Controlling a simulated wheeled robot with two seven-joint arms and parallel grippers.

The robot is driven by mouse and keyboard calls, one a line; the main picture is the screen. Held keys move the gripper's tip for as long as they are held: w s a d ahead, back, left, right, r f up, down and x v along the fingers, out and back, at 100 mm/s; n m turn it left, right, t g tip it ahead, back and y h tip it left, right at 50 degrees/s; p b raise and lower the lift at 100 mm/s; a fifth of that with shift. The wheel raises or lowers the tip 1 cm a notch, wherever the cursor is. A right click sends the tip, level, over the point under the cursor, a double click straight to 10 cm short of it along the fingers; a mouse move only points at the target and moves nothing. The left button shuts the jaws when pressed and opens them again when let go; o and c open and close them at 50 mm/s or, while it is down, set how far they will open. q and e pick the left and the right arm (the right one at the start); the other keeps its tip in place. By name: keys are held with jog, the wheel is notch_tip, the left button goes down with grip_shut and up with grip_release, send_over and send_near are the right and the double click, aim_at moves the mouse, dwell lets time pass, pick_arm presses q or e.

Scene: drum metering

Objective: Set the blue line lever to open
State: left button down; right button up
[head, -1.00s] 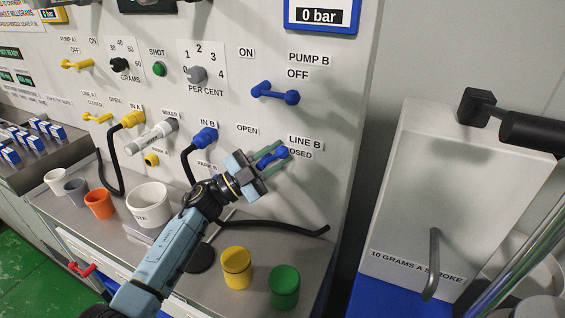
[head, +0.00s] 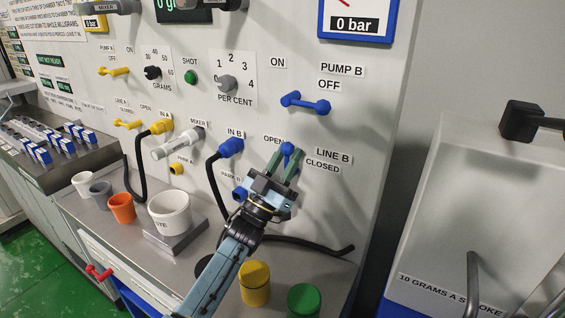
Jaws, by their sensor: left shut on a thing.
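The blue line lever (head: 287,149) is on the white panel, between the OPEN label (head: 273,140) on its left and the LINE B CLOSED label (head: 324,167) on its right. Its upper blue end shows between the fingers; the rest is hidden, so its exact angle is hard to tell. My left gripper (head: 284,163) comes up from below and is shut on this lever, one green-faced finger on each side. My right gripper is not in view.
The blue pump B lever (head: 306,103) is above. The blue IN B plug (head: 231,147) and its black hose are to the left. A yellow container (head: 255,283) and a green one (head: 304,300) stand on the bench below. A white box (head: 460,210) stands at right.

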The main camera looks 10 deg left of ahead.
pick_arm(q)
jog(key=shift+a+n+y, duration=0.15)
jog(key=shift+n+y, duration=0.25)
jog(key=shift+n, duration=0.3)
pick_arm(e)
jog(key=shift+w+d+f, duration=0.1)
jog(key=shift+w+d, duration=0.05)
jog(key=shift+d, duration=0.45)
